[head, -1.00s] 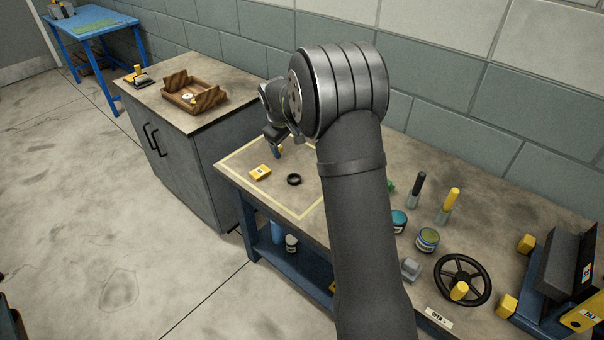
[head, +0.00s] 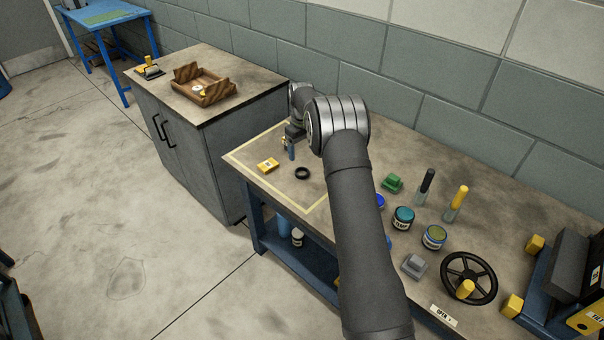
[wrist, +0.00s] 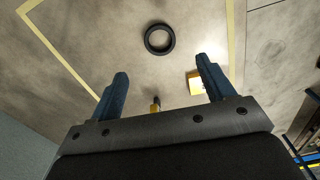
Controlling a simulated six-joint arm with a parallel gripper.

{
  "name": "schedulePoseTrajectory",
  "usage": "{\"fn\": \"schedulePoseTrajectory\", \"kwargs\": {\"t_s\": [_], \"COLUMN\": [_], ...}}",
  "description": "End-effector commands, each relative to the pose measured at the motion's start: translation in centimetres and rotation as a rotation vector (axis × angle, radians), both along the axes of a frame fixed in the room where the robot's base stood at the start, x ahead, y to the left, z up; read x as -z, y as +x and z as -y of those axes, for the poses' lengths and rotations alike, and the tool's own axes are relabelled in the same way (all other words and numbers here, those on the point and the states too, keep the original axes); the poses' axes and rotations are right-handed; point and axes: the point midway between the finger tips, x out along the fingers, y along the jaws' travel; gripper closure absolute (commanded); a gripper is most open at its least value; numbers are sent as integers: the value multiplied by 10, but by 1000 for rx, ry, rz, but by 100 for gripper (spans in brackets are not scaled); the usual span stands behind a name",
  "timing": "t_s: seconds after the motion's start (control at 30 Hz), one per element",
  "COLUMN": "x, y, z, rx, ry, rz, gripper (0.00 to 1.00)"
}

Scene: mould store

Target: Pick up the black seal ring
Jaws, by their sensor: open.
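The black seal ring (head: 302,173) lies flat on the workbench inside a pale yellow taped outline. It also shows in the wrist view (wrist: 159,39), top centre, beyond the fingertips and roughly midway between them. My gripper (wrist: 162,82) is open with its two blue fingers apart and nothing between them at the tips. In the head view my gripper (head: 288,150) is above the bench, behind and slightly left of the ring, and apart from it. Part of the gripper is hidden by my own arm there.
A yellow box (head: 268,165) lies left of the ring; it shows near the right finger in the wrist view (wrist: 196,82). A small yellow-topped item (wrist: 155,104) is between the finger bases.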

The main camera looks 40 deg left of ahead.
Motion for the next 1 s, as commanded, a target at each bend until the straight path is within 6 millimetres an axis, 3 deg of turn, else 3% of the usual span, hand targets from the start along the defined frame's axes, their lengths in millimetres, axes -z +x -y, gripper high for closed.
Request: {"fn": "schedulePoseTrajectory", "kwargs": {"t_s": [0.13,0.47,0.73,1.0], "x": [29,52,90,96], "y": [0,0,0,0], "z": [0,0,0,0], "rx": [0,0,-1,-1], "ry": [-2,-1,0,2], "rz": [-1,0,0,1], "gripper": [25,25,25,25]}}
